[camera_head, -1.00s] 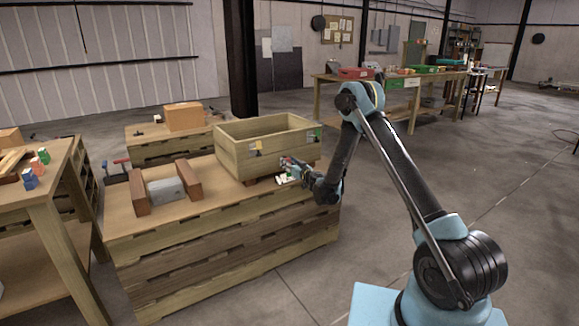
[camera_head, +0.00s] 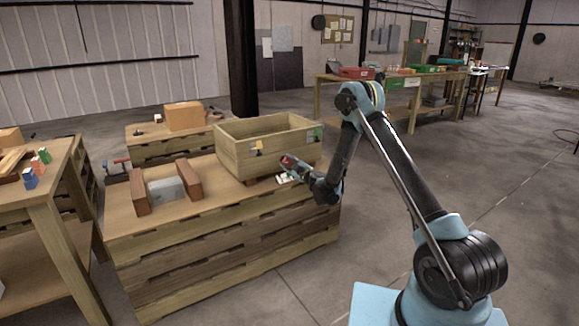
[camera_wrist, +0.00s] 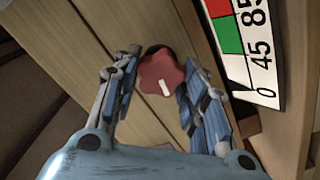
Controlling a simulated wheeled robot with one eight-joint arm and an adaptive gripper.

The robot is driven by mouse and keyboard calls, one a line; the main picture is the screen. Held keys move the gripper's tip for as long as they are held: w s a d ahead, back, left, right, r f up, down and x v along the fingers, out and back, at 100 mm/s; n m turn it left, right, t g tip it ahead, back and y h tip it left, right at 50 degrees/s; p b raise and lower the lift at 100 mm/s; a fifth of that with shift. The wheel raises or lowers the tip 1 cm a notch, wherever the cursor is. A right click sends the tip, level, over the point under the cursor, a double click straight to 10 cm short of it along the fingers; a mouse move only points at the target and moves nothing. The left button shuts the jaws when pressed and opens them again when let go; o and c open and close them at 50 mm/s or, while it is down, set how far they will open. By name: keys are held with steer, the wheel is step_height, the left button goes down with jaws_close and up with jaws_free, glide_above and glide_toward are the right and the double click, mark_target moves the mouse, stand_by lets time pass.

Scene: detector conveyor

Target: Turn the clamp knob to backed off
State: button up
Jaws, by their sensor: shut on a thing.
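The clamp knob (camera_wrist: 161,74) is a red lobed knob with a short white mark on the side nearest my palm, in the wrist view. It sits against the light wooden boards on a dark round base. The fingers of my gripper (camera_wrist: 160,84) are around the knob, one on each side, shut on it. A white scale plate (camera_wrist: 262,62) with red and green fields and the figures 0, 45 and 85 lies right of the knob.
The open wooden crate (camera_head: 240,158) stands on a stacked wooden bench (camera_head: 220,205). A grey block (camera_head: 166,190) sits between two brown blocks at left. A side table (camera_head: 50,180) with small coloured pieces is further left. The floor at right is free.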

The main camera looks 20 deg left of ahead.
steer(key=n, duration=0.7)
steer(key=shift+s+a+f, duration=0.1)
steer(key=shift+s+a, duration=0.1)
stand_by(0.4)
steer(key=o, duration=1.1)
steer(key=shift+c, duration=0.2)
steer(key=shift+w, duration=0.1)
steer(key=shift+d, duration=0.1)
steer(key=shift+d, duration=0.1)
steer(key=shift+s+d, duration=0.25)
steer(key=shift+d, duration=0.05)
steer(key=v, duration=0.6)
steer(key=shift+s+d, duration=0.2)
